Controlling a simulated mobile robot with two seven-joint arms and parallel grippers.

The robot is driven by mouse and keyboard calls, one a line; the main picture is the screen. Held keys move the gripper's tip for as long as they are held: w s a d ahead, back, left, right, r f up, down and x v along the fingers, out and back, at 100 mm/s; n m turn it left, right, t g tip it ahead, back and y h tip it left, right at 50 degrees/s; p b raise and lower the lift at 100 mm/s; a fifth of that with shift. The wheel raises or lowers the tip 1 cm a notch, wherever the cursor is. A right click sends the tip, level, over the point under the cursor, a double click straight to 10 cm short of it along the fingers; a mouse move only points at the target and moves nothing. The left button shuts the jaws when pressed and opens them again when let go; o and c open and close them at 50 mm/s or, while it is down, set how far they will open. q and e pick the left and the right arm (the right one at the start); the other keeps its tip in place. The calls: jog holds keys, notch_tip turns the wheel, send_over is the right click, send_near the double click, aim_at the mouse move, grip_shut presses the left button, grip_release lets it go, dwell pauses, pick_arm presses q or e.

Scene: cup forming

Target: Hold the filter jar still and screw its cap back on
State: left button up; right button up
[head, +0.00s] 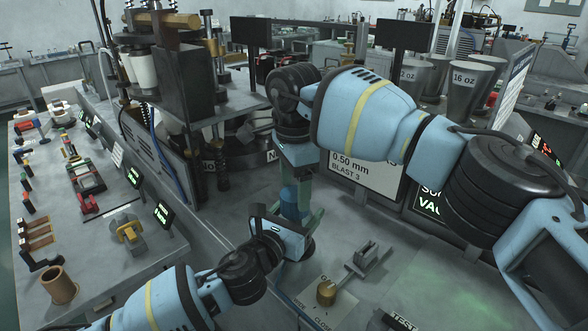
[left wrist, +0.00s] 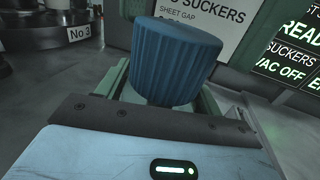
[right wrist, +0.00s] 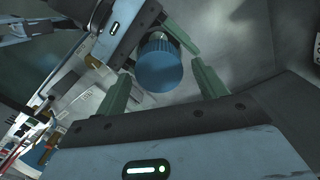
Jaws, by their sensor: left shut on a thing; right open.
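The filter jar's blue ribbed cap (left wrist: 176,62) stands upright on top of the jar in the left wrist view. It also shows in the head view (head: 291,203) and in the right wrist view (right wrist: 158,70). My left gripper (head: 291,236) is shut on the jar below the cap. The jar's body is mostly hidden by that gripper. My right gripper (head: 298,180) points down over the cap and is open. In the right wrist view its green fingers stand on either side of the cap, with a gap visible. I cannot tell how far the cap is threaded.
A small grey fixture (head: 368,257) and a brass knob (head: 326,292) are on the bench right of the jar. A sign (head: 365,175) stands behind. A black forming machine (head: 188,85) is at the back left. A parts bench (head: 95,245) runs along the left.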

aim_at(293, 194)
jog(key=shift+f, duration=1.75)
jog(key=c, duration=1)
jog(key=shift+m, duration=1.6)
jog(key=o, duration=1.1)
jog(key=shift+s+a, duration=0.15)
